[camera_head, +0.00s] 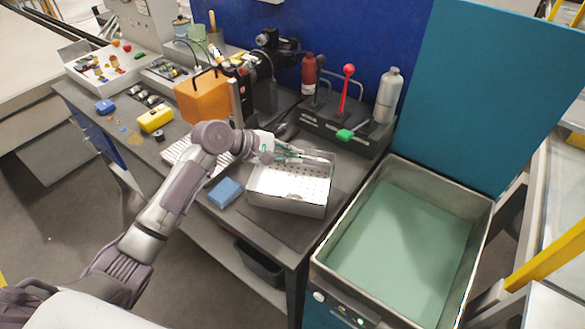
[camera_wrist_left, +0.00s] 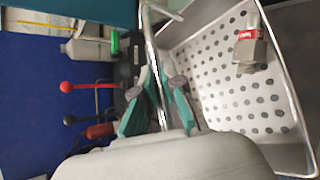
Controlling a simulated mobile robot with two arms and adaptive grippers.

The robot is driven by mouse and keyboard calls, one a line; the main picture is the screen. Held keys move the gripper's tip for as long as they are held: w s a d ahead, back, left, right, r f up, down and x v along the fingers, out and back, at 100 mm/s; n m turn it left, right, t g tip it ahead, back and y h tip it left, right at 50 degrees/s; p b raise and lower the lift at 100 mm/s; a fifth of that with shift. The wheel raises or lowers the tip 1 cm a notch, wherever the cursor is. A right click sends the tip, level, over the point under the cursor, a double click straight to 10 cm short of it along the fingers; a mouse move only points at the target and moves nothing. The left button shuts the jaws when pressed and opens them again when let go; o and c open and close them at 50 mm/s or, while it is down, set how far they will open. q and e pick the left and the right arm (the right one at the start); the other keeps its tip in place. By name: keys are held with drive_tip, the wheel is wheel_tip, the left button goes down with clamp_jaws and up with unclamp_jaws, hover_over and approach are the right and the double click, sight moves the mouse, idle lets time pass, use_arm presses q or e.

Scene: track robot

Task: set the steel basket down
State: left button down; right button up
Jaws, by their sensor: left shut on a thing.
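The steel basket (camera_head: 287,203) is an open box with a perforated floor, near the right end of the dark workbench. My left gripper (camera_head: 289,154) reaches over its far side from the left. In the left wrist view the teal fingers of the gripper (camera_wrist_left: 159,97) are closed on the basket's thin steel handle bar (camera_wrist_left: 152,52). The basket (camera_wrist_left: 222,85) is beside the fingers there, with a metal block with a red band (camera_wrist_left: 250,48) inside. I cannot tell whether the basket's underside touches the bench. My right gripper is not in view.
A wash tank (camera_head: 484,215) with green liquid stands right of the bench (camera_head: 318,232). A blue sponge (camera_head: 225,192) lies left of the basket. Behind it are a lever rack with a red-knobbed lever (camera_head: 346,88) and a grey bottle (camera_head: 388,95). An orange box (camera_head: 202,98) stands further left.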

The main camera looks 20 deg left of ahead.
use_arm(q)
hover_over(292, 188)
drive_tip(key=shift+w+f, duration=0.1)
drive_tip(key=shift+f, duration=2.75)
drive_tip(key=c, duration=1.3)
unclamp_jaws()
drive_tip(key=shift+f, duration=0.1)
drive_tip(key=shift+o, duration=0.2)
drive_tip(key=b+v, duration=0.1)
drive_tip(key=v, duration=1.1)
drive_tip(key=shift+d, duration=0.1)
